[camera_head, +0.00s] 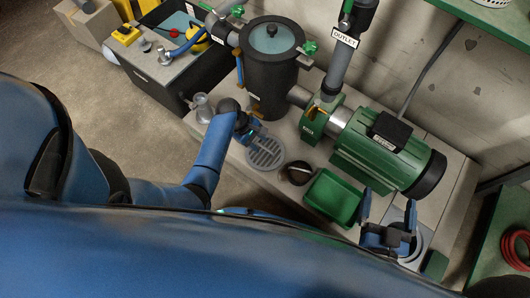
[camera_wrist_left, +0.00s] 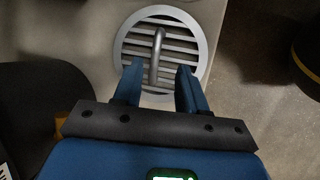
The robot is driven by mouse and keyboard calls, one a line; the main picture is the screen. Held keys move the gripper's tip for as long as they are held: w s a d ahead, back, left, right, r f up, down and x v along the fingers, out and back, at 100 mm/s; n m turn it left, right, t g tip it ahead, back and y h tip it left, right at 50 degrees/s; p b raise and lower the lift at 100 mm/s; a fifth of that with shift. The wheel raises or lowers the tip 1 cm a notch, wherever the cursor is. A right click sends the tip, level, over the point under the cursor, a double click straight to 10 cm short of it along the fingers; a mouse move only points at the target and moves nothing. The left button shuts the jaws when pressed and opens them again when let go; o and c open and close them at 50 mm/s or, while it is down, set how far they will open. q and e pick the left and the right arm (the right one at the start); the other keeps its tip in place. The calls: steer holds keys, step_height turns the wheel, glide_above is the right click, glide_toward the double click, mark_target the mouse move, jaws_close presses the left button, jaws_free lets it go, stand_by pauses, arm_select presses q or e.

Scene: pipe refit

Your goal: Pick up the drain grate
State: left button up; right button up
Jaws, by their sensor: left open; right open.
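The drain grate (camera_head: 265,153) is a round grey slatted disc lying flat on the pale plinth in the head view. In the left wrist view the grate (camera_wrist_left: 185,32) shows its rim, its slats and a raised bar handle (camera_wrist_left: 157,55) across the middle. My left gripper (camera_head: 254,133) is at the grate's far edge in the head view. In the left wrist view its two fingers (camera_wrist_left: 160,82) are open, with the lower end of the handle between or just beyond their tips; contact cannot be told. My right gripper (camera_head: 388,208) is open and empty above the plinth's right part.
A dark strainer pot (camera_head: 268,85) stands just behind the grate. A black round knob-like part (camera_head: 297,173) and a green tray (camera_head: 333,197) lie to its right. A green pump motor (camera_head: 375,150) and the outlet pipe (camera_head: 341,65) stand behind the tray. A small grey fitting (camera_head: 203,108) is at left.

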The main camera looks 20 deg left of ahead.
arm_select(q)
steer(key=shift+w+b+x, duration=0.15)
steer(key=shift+b+x, duration=0.75)
steer(key=shift+x, duration=0.25)
steer(key=shift+w+b+x, duration=0.15)
steer(key=shift+b+x, duration=0.7)
steer(key=shift+x, duration=0.35)
steer(key=shift+r, duration=0.1)
jaws_close()
